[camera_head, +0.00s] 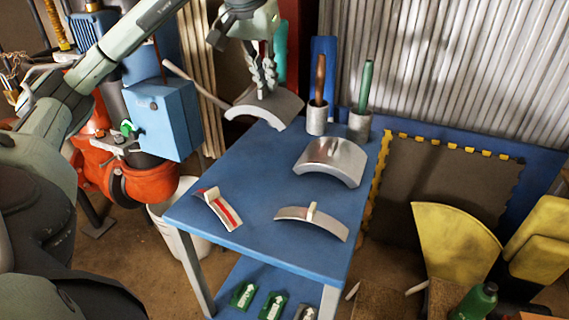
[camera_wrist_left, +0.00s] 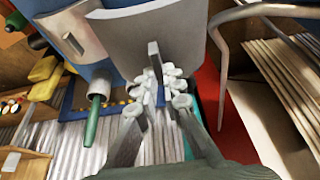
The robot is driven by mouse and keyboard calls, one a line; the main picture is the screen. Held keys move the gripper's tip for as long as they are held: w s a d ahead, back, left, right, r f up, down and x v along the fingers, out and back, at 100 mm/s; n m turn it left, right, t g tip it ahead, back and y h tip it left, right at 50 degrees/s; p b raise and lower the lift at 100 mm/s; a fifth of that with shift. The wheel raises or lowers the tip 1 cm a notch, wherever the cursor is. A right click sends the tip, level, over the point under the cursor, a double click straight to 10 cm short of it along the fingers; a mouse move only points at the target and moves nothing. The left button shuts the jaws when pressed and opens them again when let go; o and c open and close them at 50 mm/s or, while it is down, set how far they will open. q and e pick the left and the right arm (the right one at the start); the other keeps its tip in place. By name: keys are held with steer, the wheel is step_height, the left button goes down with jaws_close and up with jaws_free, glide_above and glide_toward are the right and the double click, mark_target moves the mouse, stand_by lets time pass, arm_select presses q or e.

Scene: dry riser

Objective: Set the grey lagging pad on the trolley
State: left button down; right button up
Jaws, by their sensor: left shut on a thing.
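The grey lagging pad (camera_head: 264,107) is a curved plate at the far left corner of the trolley. My left gripper (camera_head: 264,90) comes down from above and is shut on the pad's upright tab. In the left wrist view the pad (camera_wrist_left: 158,32) fills the top middle, with its tab between the fingertips (camera_wrist_left: 158,80). The trolley (camera_head: 260,180) has a blue top. The pad overlaps its back left edge in the picture; I cannot tell whether it touches the top. My right gripper is not in view.
A silver curved shell (camera_head: 330,158), a thin curved piece with a cream tab (camera_head: 315,222) and a red-striped piece (camera_head: 220,209) lie on the trolley. Two cups (camera_head: 317,118) with handled tools stand at the back. The middle left of the top is clear. A blue box (camera_head: 163,118) stands left.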

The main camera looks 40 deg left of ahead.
mark_target(259, 90)
arm_select(q)
steer(key=shift+w+a+f, duration=0.1)
steer(key=shift+w+a, duration=0.1)
step_height(259, 90, down, 10)
steer(key=shift+r, duration=0.15)
steer(key=c, duration=1.6)
jaws_free()
steer(key=shift+c, duration=0.2)
steer(key=v, duration=1.2)
steer(key=shift+d, duration=0.1)
